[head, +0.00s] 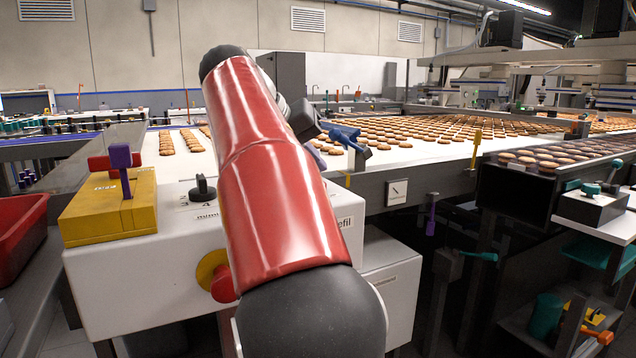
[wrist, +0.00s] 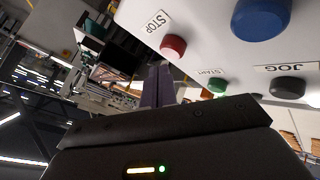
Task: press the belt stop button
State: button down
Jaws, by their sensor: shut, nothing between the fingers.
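The red stop button (wrist: 173,46), beside a STOP label, sits on a white panel in the upper middle of the wrist view. My gripper (wrist: 160,72) is shut and empty. Its dark purple fingertips show just below the stop button in that picture; I cannot tell if they touch the panel. A green START button (wrist: 217,84) is to the right of the fingers and partly hidden by the gripper body. In the head view my red arm covers the middle of the white control box (head: 130,285), and I make out neither the stop button nor the fingertips there.
A large blue button (wrist: 262,15) and a black JOG button (wrist: 287,87) are nearby on the panel. The head view shows a red knob on a yellow ring (head: 210,264), a black selector (head: 202,188), a yellow block (head: 110,208) and the biscuit belt (head: 420,155).

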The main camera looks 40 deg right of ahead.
jog(key=shift+f+b, duration=0.3)
jog(key=shift+f, duration=0.15)
jog(key=shift+f+b, duration=0.45)
jog(key=shift+f, duration=0.15)
dwell(0.7)
jog(key=shift+r, duration=0.15)
jog(key=shift+r+p, duration=0.9)
jog(key=shift+p, duration=0.15)
notch_tip(320, 180, up, 3)
jog(key=shift+f+p, duration=0.1)
jog(key=shift+p, duration=1)
jog(key=shift+r, duration=1.1)
